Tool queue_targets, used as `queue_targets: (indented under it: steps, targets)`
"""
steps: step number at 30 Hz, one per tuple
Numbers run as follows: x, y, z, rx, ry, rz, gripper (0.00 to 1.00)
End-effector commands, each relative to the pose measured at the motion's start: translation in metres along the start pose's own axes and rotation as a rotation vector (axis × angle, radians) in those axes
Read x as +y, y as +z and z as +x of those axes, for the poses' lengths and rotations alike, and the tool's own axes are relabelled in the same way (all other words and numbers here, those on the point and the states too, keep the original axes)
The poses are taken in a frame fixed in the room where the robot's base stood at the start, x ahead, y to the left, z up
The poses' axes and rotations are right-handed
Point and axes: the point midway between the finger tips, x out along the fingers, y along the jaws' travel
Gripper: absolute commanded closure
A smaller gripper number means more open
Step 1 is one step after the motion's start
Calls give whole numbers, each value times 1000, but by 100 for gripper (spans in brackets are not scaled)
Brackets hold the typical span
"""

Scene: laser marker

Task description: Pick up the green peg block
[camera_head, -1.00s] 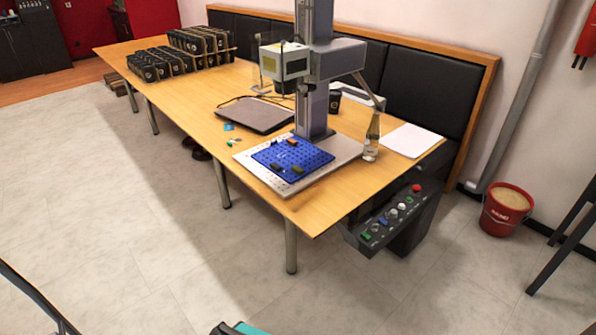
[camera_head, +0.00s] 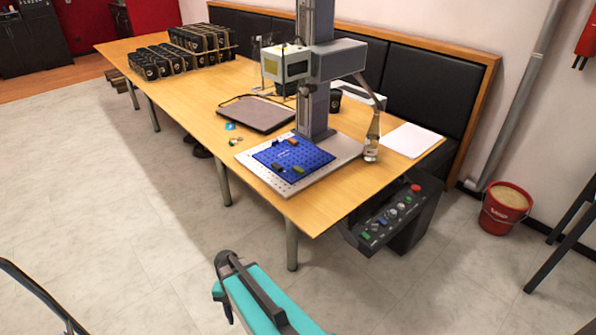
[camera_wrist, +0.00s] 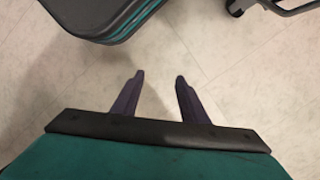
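A small olive-green block (camera_head: 298,169), which looks like the green peg block, sits on the blue pegboard (camera_head: 318,161) near its front edge. It is small, and its exact shape is hard to tell. A dark block (camera_head: 277,167) is just left of it, and an orange-brown block (camera_head: 292,141) is farther back. In the wrist view my gripper (camera_wrist: 160,78) is open and empty, with its two dark fingers apart over pale floor tiles. The block is not in the wrist view. In the head view my teal arm is low in front, well short of the table.
The pegboard lies on a grey base plate under the laser marker (camera_head: 316,62). A glass bottle (camera_head: 372,138) stands right of it, and a closed laptop (camera_head: 257,114) lies behind left. A control panel (camera_head: 385,219) juts out below the table's edge. The floor in front is clear.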

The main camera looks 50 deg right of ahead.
Motion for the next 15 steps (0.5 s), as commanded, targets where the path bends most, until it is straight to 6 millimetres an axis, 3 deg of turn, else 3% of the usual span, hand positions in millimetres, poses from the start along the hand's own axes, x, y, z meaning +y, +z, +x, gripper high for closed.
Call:
queue_targets:
  steps: [1,8,15]
  targets:
    - [-3,-17,-19,13,-24,69,60]
    - [-3,-76,-93,50,-124,376,60]
    - [11,-136,-177,72,-236,693,60]
